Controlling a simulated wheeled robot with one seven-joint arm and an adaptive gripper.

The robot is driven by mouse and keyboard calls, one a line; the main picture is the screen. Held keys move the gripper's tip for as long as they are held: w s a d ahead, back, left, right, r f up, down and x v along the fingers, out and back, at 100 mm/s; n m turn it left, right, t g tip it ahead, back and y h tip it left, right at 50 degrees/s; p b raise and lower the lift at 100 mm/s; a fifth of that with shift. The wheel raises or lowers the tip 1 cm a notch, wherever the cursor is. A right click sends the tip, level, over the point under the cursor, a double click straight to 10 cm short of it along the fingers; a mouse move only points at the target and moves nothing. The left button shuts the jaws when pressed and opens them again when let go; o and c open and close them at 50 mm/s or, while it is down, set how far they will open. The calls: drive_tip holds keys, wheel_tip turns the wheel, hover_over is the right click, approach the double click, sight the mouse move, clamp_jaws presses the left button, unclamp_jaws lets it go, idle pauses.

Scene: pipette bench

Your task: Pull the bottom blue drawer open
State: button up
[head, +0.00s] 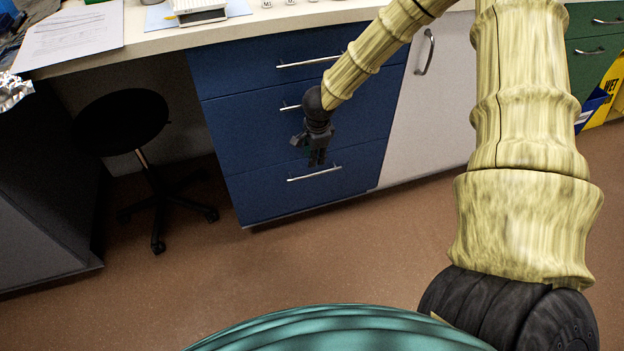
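The bottom blue drawer (265,192) is the lowest of three drawers in a blue cabinet under the bench. It looks shut, its front in line with the drawers above. Its silver bar handle (314,174) runs across the front. My gripper (316,162) points down in front of the cabinet, with its fingertips just above the handle in the picture. I cannot tell how far it is from the drawer front or whether it touches the handle. The fingers are small and dark, so their opening is unclear. My arm partly hides the middle drawer (240,130) and its handle.
A white cupboard (430,120) stands right of the drawers. A black stool (122,122) stands to the left, beside a dark cabinet (40,190). The brown floor (330,250) in front of the drawers is clear. Papers (75,38) lie on the bench top. A yellow sign (605,95) is at the far right.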

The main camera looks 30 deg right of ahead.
sight(312, 175)
drive_tip(key=f+b, duration=0.1)
drive_tip(key=f, duration=0.2)
drive_tip(key=w+f+b, duration=0.1)
drive_tip(key=f, duration=0.3)
drive_tip(key=w+f+b, duration=0.1)
drive_tip(key=f+b, duration=0.1)
drive_tip(key=f, duration=0.1)
drive_tip(key=shift+w+d+f, duration=0.2)
drive_tip(key=shift+d+f, duration=0.05)
drive_tip(key=shift+d, duration=0.05)
drive_tip(key=shift+c, duration=0.5)
clamp_jaws()
